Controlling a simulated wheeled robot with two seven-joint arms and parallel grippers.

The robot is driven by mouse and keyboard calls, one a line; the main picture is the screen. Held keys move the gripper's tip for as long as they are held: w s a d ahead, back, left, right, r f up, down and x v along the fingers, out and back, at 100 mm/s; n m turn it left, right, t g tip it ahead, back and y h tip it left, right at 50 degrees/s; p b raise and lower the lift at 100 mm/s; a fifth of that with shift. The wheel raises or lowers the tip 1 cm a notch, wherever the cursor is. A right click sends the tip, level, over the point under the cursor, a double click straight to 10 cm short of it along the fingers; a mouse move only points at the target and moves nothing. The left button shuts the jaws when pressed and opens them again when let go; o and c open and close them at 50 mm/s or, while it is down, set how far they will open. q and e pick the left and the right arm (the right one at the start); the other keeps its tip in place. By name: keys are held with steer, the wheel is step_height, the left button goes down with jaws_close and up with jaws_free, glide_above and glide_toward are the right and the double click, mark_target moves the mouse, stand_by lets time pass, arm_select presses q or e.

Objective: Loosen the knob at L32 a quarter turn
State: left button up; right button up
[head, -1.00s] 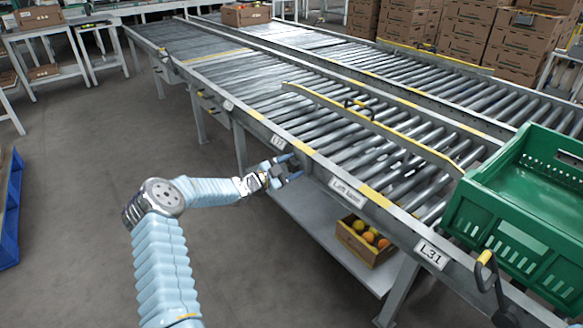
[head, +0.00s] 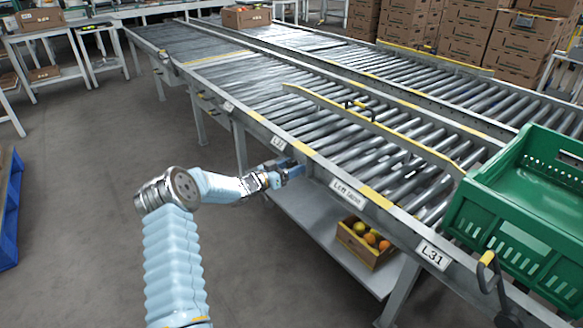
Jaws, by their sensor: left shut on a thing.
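The roller conveyor's near side rail carries a small label (head: 279,143) that appears to read L32, though it is small and hard to read. My left gripper (head: 290,170) is against the rail's outer face, just below and right of that label. Its blue fingers are shut on the knob there. The knob is hidden by the fingers, so its angle cannot be told. My right gripper is not in view.
A green crate (head: 477,229) stands on the rollers at right, above the label L31 (head: 433,254) and a yellow-tipped handle (head: 486,259). A box of fruit (head: 366,250) sits on the shelf (head: 325,230) below.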

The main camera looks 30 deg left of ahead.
arm_select(q)
steer(key=n+p, duration=0.1)
steer(key=n, duration=0.3)
steer(key=shift+n, duration=0.3)
steer(key=shift+a+f+n+p, duration=0.1)
steer(key=shift+n+p, duration=0.2)
steer(key=shift+n, duration=1.7)
steer(key=o, duration=1)
steer(key=v, duration=1.4)
steer(key=shift+w, duration=0.1)
